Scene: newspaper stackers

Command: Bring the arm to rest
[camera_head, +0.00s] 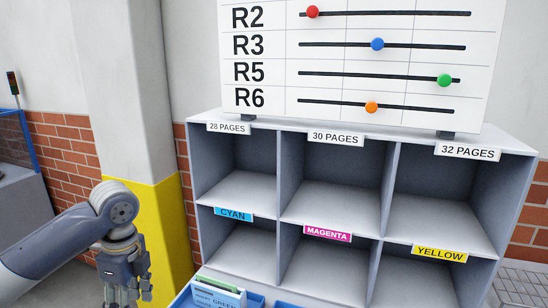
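My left arm comes in from the lower left, and my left gripper (125,291) points down near the bottom edge. It is to the left of the shelf unit and in front of the yellow-painted pillar base. The fingertips are at or below the picture edge, so I cannot tell whether it is open or shut. Nothing shows in it. My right gripper is not in view.
A grey shelf unit (284,190) has empty compartments labelled by page count and colour. A board (360,60) with coloured sliders stands on top. A blue bin (255,299) with a printed item (218,294) is at the bottom. A pillar (115,100) stands behind my arm.

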